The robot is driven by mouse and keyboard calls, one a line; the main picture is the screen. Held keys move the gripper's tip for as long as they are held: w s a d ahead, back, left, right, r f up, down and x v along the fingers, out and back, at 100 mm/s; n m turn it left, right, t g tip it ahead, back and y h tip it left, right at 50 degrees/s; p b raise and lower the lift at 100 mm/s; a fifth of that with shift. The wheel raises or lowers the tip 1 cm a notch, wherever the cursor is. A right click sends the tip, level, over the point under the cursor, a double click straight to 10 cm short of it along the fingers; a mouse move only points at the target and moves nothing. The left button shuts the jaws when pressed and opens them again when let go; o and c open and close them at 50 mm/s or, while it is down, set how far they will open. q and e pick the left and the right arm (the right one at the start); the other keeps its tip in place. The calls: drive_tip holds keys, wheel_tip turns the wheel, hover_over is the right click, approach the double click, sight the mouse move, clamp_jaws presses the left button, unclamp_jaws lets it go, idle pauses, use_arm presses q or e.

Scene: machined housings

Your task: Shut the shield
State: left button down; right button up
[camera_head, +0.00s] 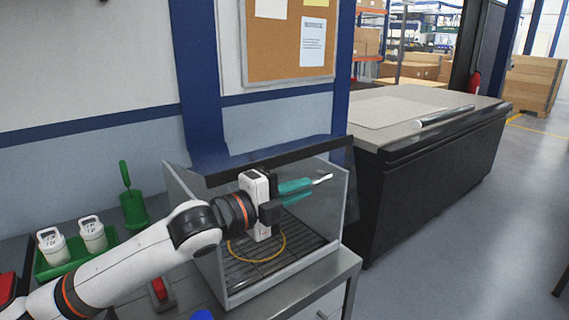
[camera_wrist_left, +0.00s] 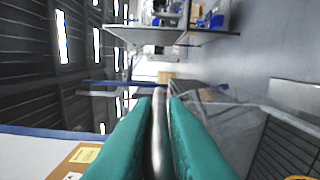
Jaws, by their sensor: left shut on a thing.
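The shield shows in the head view as a clear panel with a dark bar (camera_head: 280,158) along the top of a clear-walled box (camera_head: 196,235). The box stands on the grey bench. My left gripper (camera_head: 300,187) has teal fingers and reaches across the box below the dark bar. It is shut on a slim silver rod, which shows between the fingers in the wrist view (camera_wrist_left: 158,145). The rod's end shows past the fingertips in the head view. I cannot tell whether the rod is part of the shield. My right gripper is out of view.
Inside the box are a dark slatted floor and a yellow ring (camera_head: 257,258). Left of it are a green tray (camera_head: 75,262) with two white containers and a green holder (camera_head: 134,210). A dark workbench (camera_head: 440,165) stands at right. The floor beyond is clear.

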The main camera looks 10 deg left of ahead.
use_arm(q)
wheel_tip(320, 180, down, 10)
drive_tip(key=m+b, duration=0.3)
drive_tip(key=shift+b, duration=0.3)
drive_tip(key=shift+w+a+f, duration=0.1)
drive_tip(key=shift+f, duration=0.15)
drive_tip(key=c, duration=1.5)
unclamp_jaws()
drive_tip(key=shift+a, duration=0.1)
drive_tip(key=shift+r, duration=0.15)
